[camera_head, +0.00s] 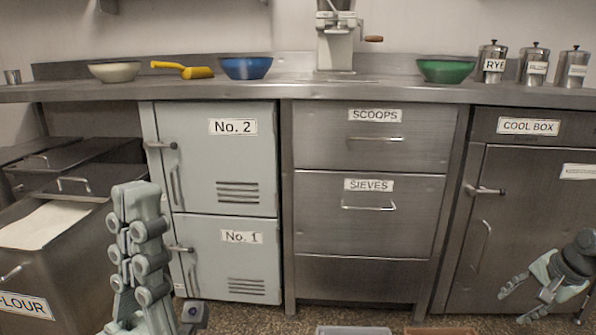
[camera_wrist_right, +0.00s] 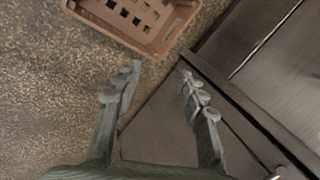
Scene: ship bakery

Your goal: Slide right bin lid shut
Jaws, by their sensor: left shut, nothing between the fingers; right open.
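The flour bin (camera_head: 50,290) stands at the left of the head view, with a FLOUR label on its front. It is partly open, and white flour (camera_head: 48,226) shows in its front part. Its metal lid (camera_head: 100,181), with a bar handle (camera_head: 73,184), covers the back part. My left gripper (camera_head: 135,190) is shut and empty, pointing up, to the right of the lid and nearer the camera; I cannot tell whether it touches the bin. My right gripper (camera_head: 512,306) is open and empty, low in front of the cool box; it also shows in the right wrist view (camera_wrist_right: 158,72).
Another bin lid (camera_head: 20,160) lies at the far left edge. Lockers No. 2 (camera_head: 235,165) and No. 1 (camera_head: 225,265) stand right of the bins. A brown crate (camera_wrist_right: 150,45) and a grey tray (camera_head: 352,330) are on the floor. Bowls stand on the counter (camera_head: 300,90).

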